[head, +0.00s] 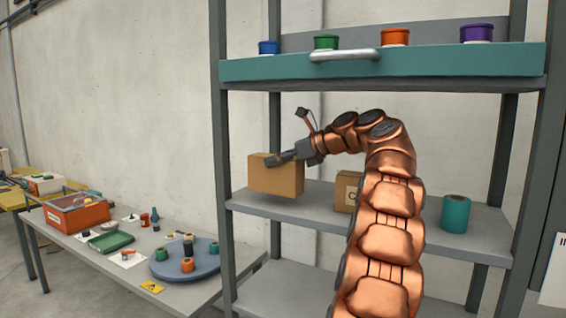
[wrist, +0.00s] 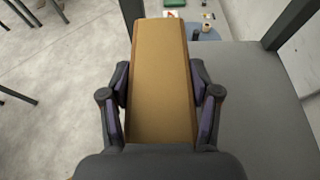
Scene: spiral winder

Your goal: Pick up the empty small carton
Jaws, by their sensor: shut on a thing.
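The small carton (head: 277,180) is a plain brown box in the head view, at the left end of the rack's middle shelf and partly past its left post. Its underside looks raised above the shelf level. My gripper (head: 283,158) reaches it from the upper right and is shut on it. In the wrist view the carton (wrist: 160,80) lies between the two fingers of my gripper (wrist: 160,115), one along each side. Whether the carton is empty cannot be seen.
The middle shelf (head: 300,209) also bears a second brown box (head: 346,190), partly behind my arm, and a teal cylinder (head: 455,214). An upper teal shelf (head: 270,68) holds several coloured lidded pots. A table (head: 203,290) with a blue turntable (head: 170,268) stands at left.

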